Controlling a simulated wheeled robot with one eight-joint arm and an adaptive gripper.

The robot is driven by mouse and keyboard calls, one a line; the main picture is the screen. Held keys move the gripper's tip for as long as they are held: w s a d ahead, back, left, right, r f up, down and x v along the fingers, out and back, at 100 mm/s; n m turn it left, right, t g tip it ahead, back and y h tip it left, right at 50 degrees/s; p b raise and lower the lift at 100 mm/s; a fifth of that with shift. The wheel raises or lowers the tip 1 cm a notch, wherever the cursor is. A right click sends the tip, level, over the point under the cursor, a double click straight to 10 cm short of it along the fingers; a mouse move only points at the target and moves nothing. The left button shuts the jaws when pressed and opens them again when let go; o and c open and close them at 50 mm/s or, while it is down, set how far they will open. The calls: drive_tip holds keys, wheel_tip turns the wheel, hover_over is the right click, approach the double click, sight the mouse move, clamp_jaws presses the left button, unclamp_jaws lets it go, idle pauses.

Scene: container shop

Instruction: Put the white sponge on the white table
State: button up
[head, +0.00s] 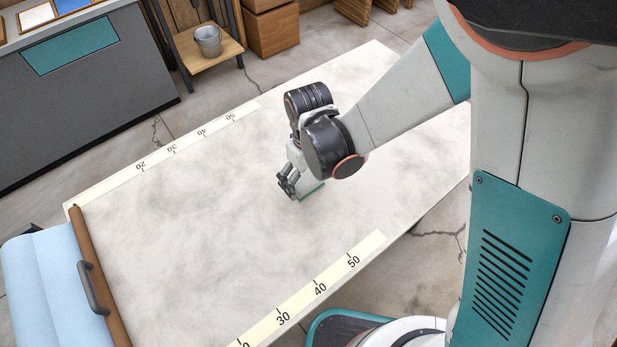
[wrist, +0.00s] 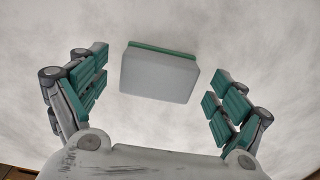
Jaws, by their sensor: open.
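The white sponge (wrist: 158,78) has a green layer along one side and rests on the white table (wrist: 55,25). In the head view the sponge (head: 312,190) shows only in part beside my fingers, with its green edge visible. The white table (head: 190,230) carries ruler strips along both long sides. My gripper (head: 288,184) is low over the table at the sponge. In the wrist view my gripper (wrist: 158,105) is open, with one finger on each side of the sponge and a gap to both. Nothing is held.
A light blue roll (head: 40,285) and a brown bar with a handle (head: 100,285) are at the table's left end. A grey counter (head: 80,90) and a shelf with a bucket (head: 208,40) stand behind. The table surface around the sponge is clear.

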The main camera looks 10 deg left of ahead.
sight(309, 181)
wheel_tip(309, 181, up, 11)
drive_tip(key=p, duration=0.3)
idle(0.4)
